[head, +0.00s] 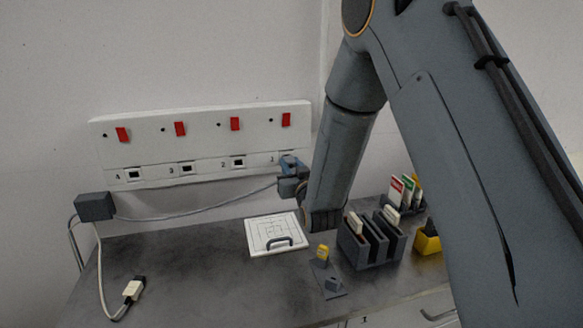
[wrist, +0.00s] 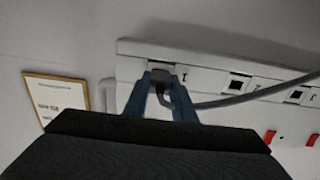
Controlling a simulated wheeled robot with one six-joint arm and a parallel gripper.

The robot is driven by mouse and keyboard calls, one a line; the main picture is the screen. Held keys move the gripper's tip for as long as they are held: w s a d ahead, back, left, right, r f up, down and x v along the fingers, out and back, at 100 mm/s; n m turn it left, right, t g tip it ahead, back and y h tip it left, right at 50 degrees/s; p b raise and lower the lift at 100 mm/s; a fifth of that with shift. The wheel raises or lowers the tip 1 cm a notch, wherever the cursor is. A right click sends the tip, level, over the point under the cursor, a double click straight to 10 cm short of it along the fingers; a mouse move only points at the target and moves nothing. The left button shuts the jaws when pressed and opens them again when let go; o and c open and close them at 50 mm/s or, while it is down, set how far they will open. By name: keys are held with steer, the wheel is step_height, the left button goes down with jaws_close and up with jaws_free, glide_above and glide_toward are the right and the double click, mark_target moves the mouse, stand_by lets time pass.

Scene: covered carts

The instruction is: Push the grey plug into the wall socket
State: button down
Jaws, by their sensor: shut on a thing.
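My gripper (head: 291,176) is shut on the grey plug (wrist: 161,88) at the right end of the white wall socket panel (head: 205,143). In the head view the fingers mostly hide the plug. In the wrist view the plug is between my two fingertips, up against or just in front of the panel at the socket marked 1 (wrist: 169,68). The fingers and plug cover part of that opening, so I cannot tell how deep the plug sits. Its grey cable (head: 190,216) runs left to a dark box (head: 95,206).
Sockets 2, 3 and 4 look empty, with red switches above. On the dark bench (head: 190,275) are a white board with a handle (head: 272,234), a cream connector (head: 133,289), a slotted grey rack (head: 357,248) and a yellow bin (head: 427,242). A framed notice (wrist: 55,98) hangs nearby.

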steer(key=shift+w+a+b, duration=0.2)
steer(key=shift+w+b, duration=0.1)
steer(key=shift+w, duration=0.35)
steer(key=c, duration=1.4)
jaws_free()
steer(key=b+v, duration=0.2)
steer(key=v, duration=0.6)
steer(key=shift+b, duration=0.3)
